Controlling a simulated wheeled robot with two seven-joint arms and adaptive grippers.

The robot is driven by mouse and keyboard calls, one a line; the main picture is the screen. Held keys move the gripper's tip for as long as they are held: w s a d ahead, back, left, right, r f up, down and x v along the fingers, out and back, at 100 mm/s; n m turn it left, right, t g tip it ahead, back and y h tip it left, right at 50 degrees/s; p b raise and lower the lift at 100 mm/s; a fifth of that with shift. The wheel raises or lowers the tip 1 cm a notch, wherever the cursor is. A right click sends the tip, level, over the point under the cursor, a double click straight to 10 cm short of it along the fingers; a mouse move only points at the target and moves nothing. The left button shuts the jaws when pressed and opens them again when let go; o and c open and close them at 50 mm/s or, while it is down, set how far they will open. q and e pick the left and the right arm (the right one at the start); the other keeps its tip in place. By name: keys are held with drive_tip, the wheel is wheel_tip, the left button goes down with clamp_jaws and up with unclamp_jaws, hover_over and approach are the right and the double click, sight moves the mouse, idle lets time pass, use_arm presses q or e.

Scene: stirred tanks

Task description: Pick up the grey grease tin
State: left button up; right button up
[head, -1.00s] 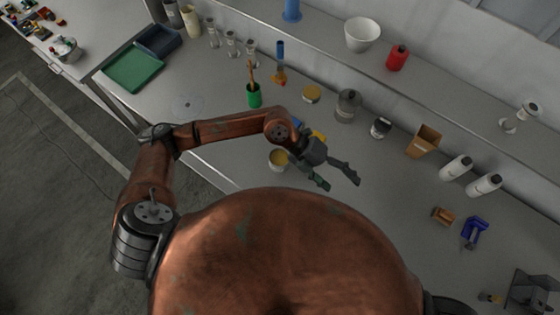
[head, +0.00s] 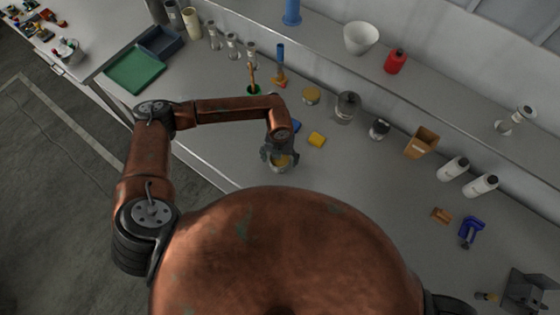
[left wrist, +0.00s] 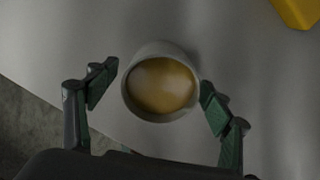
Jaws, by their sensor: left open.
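The grey grease tin (left wrist: 161,82) is open at the top and shows yellow-brown grease inside. In the left wrist view it stands upright between the fingertips of my left gripper (left wrist: 150,88). The fingers are open, one on each side of the tin. The right finger looks close to the tin's wall; the left finger has a small gap. In the head view my left gripper (head: 279,158) is pointed down over the tin (head: 280,163), which it partly hides. My right gripper is not in view.
A yellow block (head: 317,139) lies just right of the gripper, with a blue thing (head: 296,126) beside it. A glass jar (head: 346,106), a small dark-lidded jar (head: 379,128) and a brown box (head: 421,142) stand behind to the right. The bench's front edge is close to the tin.

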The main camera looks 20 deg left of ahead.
use_arm(q)
drive_tip(key=shift+f, duration=0.5)
drive_tip(key=c, duration=1.3)
